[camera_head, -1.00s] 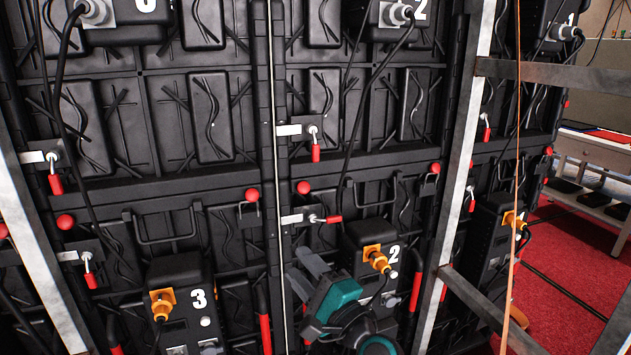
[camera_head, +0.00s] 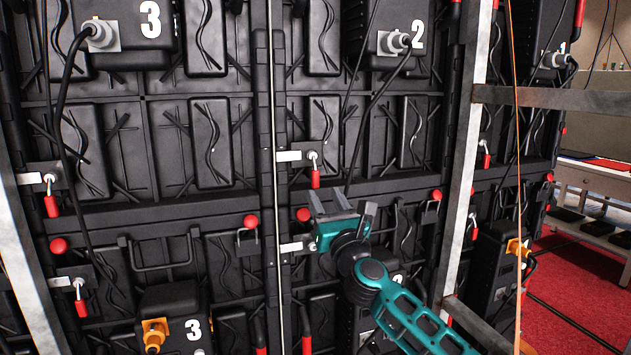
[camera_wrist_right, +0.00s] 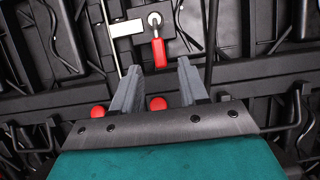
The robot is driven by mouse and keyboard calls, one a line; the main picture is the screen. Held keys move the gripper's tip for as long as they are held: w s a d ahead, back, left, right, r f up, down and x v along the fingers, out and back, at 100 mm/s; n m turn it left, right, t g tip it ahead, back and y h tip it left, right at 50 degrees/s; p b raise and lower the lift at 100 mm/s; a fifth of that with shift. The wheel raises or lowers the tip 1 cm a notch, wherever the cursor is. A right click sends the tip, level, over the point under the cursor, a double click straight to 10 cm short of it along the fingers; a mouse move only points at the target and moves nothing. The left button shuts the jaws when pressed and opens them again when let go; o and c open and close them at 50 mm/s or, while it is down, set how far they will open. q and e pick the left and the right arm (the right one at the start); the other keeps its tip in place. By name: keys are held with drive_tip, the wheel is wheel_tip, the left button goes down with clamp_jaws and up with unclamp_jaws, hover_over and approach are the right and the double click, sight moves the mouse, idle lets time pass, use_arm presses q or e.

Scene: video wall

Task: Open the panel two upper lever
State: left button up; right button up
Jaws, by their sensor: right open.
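The panel two upper lever (camera_head: 315,178) has a red handle that hangs straight down from a silver pivot beside a pale latch plate (camera_head: 289,156). It also shows in the right wrist view (camera_wrist_right: 158,52), upright at top centre. My right gripper (camera_head: 328,194) is open and empty, just below this lever, with its fingers pointing up. In the right wrist view the fingertips (camera_wrist_right: 158,70) lie on either side of the handle's lower end; I cannot tell the depth gap. The lower latch plate (camera_head: 298,247) shows beside my gripper, and its red handle is hidden. My left gripper is out of view.
Red knobs (camera_head: 303,214) stick out near the horizontal seam. Black cables (camera_head: 365,120) hang from the box marked 2 (camera_head: 400,40). A metal upright (camera_head: 462,150) stands to the right of my right arm, and a thin pale cord (camera_head: 273,170) hangs to the left.

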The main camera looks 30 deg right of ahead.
sight(317, 182)
drive_tip(key=shift+b+x, duration=0.3)
drive_tip(key=shift+x, duration=3.15)
drive_tip(key=shift+c, duration=0.3)
clamp_jaws()
